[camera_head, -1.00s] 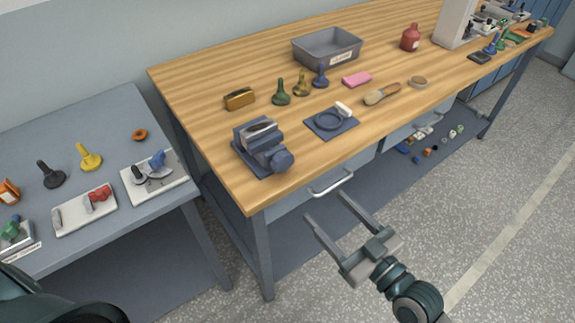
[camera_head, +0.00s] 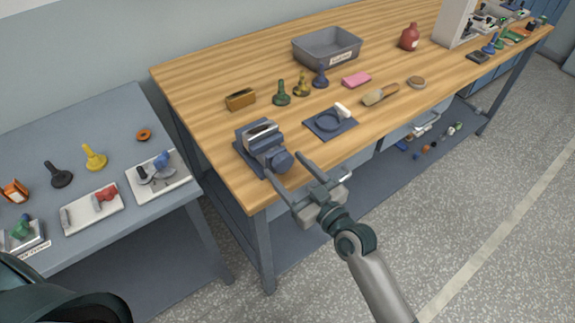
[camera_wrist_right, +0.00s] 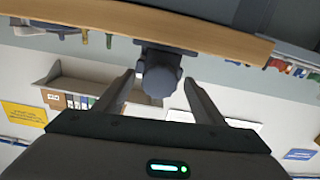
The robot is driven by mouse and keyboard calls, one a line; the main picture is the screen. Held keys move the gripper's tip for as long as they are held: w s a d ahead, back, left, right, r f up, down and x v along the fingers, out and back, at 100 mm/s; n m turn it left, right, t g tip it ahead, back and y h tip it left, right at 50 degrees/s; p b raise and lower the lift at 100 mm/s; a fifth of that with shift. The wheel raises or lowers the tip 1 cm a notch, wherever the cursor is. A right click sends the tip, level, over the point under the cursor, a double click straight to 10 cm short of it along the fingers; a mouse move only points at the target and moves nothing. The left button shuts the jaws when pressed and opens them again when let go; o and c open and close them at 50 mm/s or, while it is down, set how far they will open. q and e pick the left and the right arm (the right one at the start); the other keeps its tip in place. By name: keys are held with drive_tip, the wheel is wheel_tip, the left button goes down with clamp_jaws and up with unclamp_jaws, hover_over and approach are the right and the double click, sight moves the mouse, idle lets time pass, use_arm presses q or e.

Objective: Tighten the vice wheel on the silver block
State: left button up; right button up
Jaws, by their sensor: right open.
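The blue-grey vice (camera_head: 256,152) stands on a dark mat near the front left corner of the wooden bench. The silver block (camera_head: 262,129) sits between its jaws. The round vice wheel (camera_head: 281,161) faces the bench's front edge. My right gripper (camera_head: 285,166) is open, its fingers pointing at the wheel from the front. In the right wrist view the wheel (camera_wrist_right: 160,80) appears between the two open fingertips (camera_wrist_right: 158,77), with gaps on both sides. I cannot tell how deep the fingers reach. The silver block is not discernible there. My left gripper is out of view.
The wooden bench (camera_head: 207,112) has a drawer handle below its front edge, close to my right gripper. A blue mat with a ring (camera_head: 330,122) lies right of the vice. Several stamps, a brush (camera_head: 380,95) and a grey bin (camera_head: 327,49) stand farther back. A side table (camera_head: 110,130) is at left.

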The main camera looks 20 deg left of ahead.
drive_tip(key=shift+w+a, duration=0.2)
drive_tip(key=shift+a, duration=0.1)
drive_tip(key=c, duration=1.1)
drive_tip(key=shift+o, duration=0.2)
drive_tip(key=shift+m, duration=0.4)
drive_tip(key=m, duration=0.2)
drive_tip(key=shift+m+p, duration=0.3)
drive_tip(key=shift+m, duration=1.8)
drive_tip(key=shift+p, duration=0.3)
